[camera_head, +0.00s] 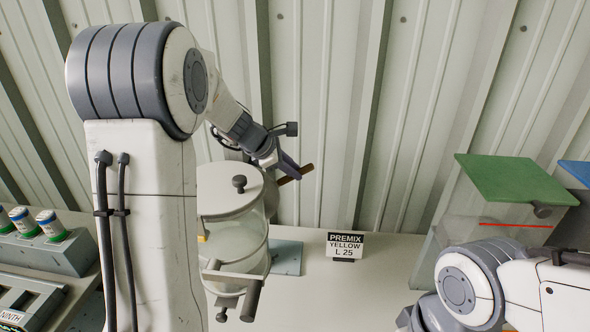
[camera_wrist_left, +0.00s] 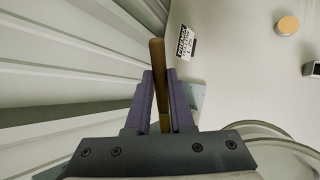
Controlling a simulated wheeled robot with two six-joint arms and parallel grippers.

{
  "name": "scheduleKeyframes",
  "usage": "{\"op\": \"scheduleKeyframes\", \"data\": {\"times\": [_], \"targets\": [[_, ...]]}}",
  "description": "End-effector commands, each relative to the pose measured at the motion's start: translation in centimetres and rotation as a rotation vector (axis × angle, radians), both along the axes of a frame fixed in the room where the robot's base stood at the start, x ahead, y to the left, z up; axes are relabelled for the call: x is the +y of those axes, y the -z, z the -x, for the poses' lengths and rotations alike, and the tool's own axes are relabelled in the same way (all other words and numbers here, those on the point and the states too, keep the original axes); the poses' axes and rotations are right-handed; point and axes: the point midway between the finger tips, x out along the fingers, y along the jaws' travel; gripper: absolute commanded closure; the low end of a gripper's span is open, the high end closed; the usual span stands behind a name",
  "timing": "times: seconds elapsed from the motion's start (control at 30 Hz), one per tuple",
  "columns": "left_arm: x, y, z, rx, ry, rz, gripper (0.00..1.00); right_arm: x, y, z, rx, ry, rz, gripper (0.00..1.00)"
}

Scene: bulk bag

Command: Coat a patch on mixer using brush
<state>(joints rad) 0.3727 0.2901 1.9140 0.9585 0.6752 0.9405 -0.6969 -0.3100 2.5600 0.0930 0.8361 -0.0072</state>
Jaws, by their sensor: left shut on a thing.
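My left gripper (camera_head: 287,167) is shut on a brown wooden handle, which looks like the brush (camera_head: 299,174). In the left wrist view the brush (camera_wrist_left: 157,62) stands up between the two dark fingers of the gripper (camera_wrist_left: 163,80). Its bristles cannot be made out. The mixer (camera_head: 229,198) appears to be the clear drum with a pale lid and dark knob, partly behind my left arm. The gripper is above and beyond its right rim, apart from it. The mixer's rim also shows in the left wrist view (camera_wrist_left: 285,150). No patch can be made out.
A sign (camera_head: 345,245) reading "PREMIX YELLOW L 25" stands on the bench right of the mixer. A clear bin with a green lid (camera_head: 512,180) is at right. Small jars (camera_head: 50,224) sit in a rack at left. A corrugated wall closes the back.

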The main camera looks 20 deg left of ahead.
Motion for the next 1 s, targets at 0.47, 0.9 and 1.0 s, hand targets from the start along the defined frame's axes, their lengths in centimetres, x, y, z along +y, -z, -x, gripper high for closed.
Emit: {"op": "scheduleKeyframes", "data": {"times": [0.47,0.9,1.0], "targets": [[0.8,-0.2,-1.2,0.001,-0.001,0.000,1.00,0.0,-0.8,0.0,0.000,0.000,0.000,0.55],[1.5,-0.1,-3.8,-0.001,-0.001,0.000,1.00,0.0,-2.0,0.0,0.000,0.000,0.000,0.55],[1.5,-0.6,-3.8,-0.002,-0.001,0.000,1.00,0.0,-2.5,0.0,0.000,0.000,0.000,0.55]]}}
